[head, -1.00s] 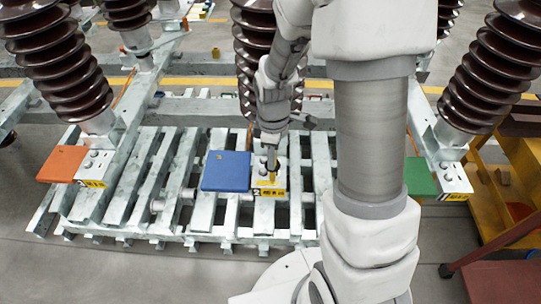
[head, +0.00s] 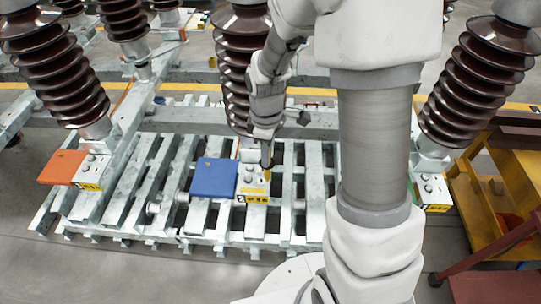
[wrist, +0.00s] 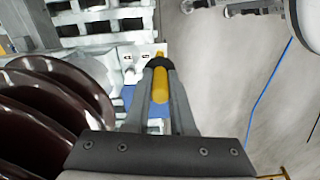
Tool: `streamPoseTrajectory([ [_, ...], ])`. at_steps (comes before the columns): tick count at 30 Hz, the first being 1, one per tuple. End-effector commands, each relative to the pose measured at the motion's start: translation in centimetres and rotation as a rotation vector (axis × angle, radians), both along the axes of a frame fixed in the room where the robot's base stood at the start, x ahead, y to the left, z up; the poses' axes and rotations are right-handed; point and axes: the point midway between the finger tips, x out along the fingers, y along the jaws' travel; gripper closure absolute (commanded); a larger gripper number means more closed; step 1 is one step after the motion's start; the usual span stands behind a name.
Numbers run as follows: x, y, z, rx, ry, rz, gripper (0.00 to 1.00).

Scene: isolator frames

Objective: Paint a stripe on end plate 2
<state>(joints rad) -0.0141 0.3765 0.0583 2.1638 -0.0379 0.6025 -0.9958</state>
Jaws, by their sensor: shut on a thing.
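End plate 2 (head: 246,186) is a pale metal plate with bolts at the foot of the middle brown insulator. A yellow label with a 2 (head: 256,198) is on its front edge. A blue panel (head: 214,178) adjoins it on the left. My gripper (head: 266,158) is shut on a yellow marker (head: 267,175), which points down over the plate's right part. I cannot tell whether its tip touches. In the wrist view, the marker (wrist: 160,86) sits between the fingers (wrist: 159,66), with blue panel behind. I cannot make out a stripe.
A brown ribbed insulator (wrist: 50,100) is close to my gripper in the wrist view. An orange panel (head: 62,167) is at the left. A green panel (head: 418,195) is mostly hidden at the right by my arm. A yellow cart (head: 480,200) stands at the right.

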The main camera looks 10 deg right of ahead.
Motion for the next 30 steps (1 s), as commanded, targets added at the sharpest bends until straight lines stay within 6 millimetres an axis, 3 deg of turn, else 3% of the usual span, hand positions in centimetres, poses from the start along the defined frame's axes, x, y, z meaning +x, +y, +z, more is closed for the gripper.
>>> streamPoseTrajectory([
  [3, 0.2, 0.3, 1.5, 0.000, -0.001, 0.000, 1.00],
  [9, 0.4, 0.7, 2.5, 0.000, -0.001, -0.002, 1.00],
  [30, 0.4, 0.6, 1.8, 0.001, 0.002, -0.033, 1.00],
])
